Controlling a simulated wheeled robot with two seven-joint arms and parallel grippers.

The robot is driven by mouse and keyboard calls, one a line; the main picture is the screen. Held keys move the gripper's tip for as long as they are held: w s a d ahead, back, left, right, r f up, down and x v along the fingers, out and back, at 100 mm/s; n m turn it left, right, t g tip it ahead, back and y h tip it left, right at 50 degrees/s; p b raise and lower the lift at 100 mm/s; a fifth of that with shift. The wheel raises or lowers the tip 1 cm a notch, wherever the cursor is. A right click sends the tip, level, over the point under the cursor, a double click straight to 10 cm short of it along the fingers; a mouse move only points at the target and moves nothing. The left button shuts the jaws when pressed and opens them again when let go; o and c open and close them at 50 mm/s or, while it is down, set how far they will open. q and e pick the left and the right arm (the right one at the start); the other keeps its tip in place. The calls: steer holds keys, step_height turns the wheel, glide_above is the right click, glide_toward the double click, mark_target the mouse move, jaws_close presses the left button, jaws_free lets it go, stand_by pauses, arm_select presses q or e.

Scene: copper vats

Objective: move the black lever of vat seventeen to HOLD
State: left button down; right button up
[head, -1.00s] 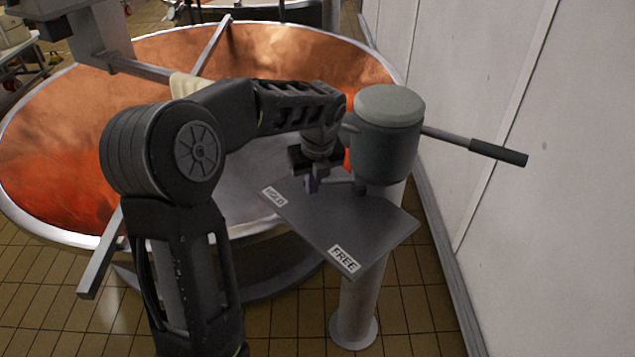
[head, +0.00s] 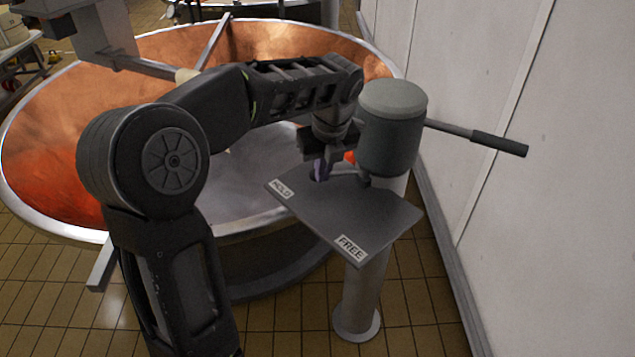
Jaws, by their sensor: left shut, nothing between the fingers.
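A grey plate (head: 345,215) carries a HOLD label (head: 281,188) at its left corner and a FREE label (head: 351,247) at its front. Above it stands a dark grey cylinder with a pale cap (head: 393,100). A lever with a black grip (head: 498,145) sticks out from behind the cylinder to the right, away from the labels. My left gripper (head: 320,172) is shut and empty, over the plate's back edge, between the HOLD label and the cylinder. It hides the spot beneath it, so I cannot tell whether it touches anything. My right gripper is out of view.
A large copper vat (head: 150,62) fills the left and back, with a pale metal rim. The plate's post (head: 362,290) stands on the tiled floor. A white wall (head: 560,200) closes the right side. Floor in front of the post is clear.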

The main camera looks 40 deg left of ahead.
arm_select(q)
steer(key=v, duration=0.4)
steer(key=shift+s+a+r, duration=0.1)
steer(key=shift+s+r, duration=0.05)
steer(key=shift+s, duration=0.05)
stand_by(0.3)
